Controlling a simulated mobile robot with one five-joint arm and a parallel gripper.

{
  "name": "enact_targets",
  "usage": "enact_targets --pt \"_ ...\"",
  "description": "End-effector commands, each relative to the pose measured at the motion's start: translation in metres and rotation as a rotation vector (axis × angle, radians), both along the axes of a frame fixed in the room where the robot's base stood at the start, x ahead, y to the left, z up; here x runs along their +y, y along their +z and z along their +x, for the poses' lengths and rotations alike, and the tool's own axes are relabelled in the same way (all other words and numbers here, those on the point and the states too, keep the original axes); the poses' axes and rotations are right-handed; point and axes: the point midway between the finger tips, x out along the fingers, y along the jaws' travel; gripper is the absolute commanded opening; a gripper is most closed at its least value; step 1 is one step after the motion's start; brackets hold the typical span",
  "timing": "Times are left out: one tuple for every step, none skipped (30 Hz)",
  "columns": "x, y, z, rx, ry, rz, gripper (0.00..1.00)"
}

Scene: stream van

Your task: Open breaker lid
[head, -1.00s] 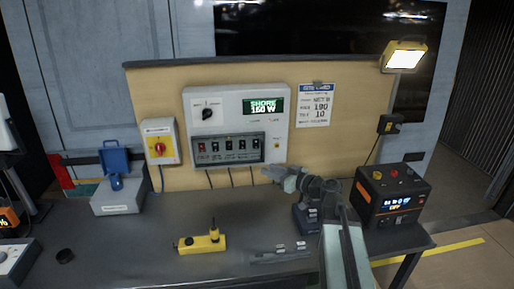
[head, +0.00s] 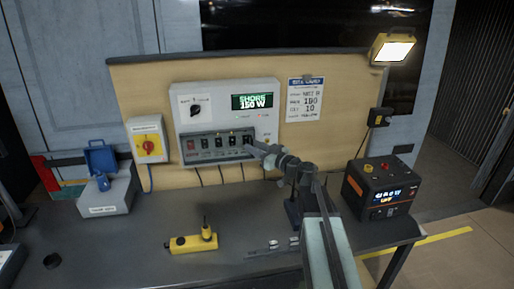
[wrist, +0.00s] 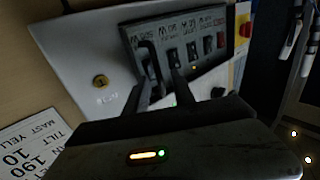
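The breaker panel (head: 187,120) is a light grey box on the tan backboard. Its dark breaker strip (head: 220,157) runs along the lower part, with one red and several black switches. The strip appears at an angle in the wrist view (wrist: 202,75). A clear lid is hard to make out, so I cannot tell its position. My gripper (head: 252,147) is at the strip's right end. In the wrist view my gripper (wrist: 163,70) has its two fingers apart over the end switch, with panel showing between them. Contact is unclear.
A yellow pendant control (head: 193,243) and a dark flat part (head: 270,250) lie on the bench. A blue-lidded socket box (head: 105,195) and red-yellow switch (head: 149,140) are to the left. A black power unit (head: 385,190) stands right.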

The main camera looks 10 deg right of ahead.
Motion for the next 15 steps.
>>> enact_targets --pt "0.0003 0.0 -0.0002 0.0 0.001 0.0 0.3" --pt "0.0004 0.0 -0.0003 0.0 0.001 0.0 0.3" --pt "0.0005 0.0 -0.0003 0.0 0.001 0.0 0.22" --pt "0.0006 0.0 -0.0004 0.0 0.001 0.0 0.14" --pt "0.0006 0.0 -0.0003 0.0 0.001 0.0 0.05" --pt "0.0007 0.0 -0.0004 0.0 0.001 0.0 0.0" --pt "0.0007 0.0 -0.0004 0.0 0.001 0.0 0.0" --pt "0.0008 0.0 -0.0004 0.0 0.001 0.0 0.0" --pt "0.0008 0.0 -0.0004 0.0 0.001 0.0 0.0" --pt "0.0009 0.0 -0.0005 0.0 0.002 0.0 0.0" --pt "0.0009 0.0 -0.0005 0.0 0.002 0.0 0.0" --pt "0.0009 0.0 -0.0005 0.0 0.002 0.0 0.0" --pt "0.0009 -0.0001 -0.0004 0.0 0.002 0.0 0.0" --pt "0.001 -0.0001 -0.0004 0.0 0.002 0.0 0.0" --pt "0.001 -0.0001 -0.0004 0.0 0.002 0.0 0.0"
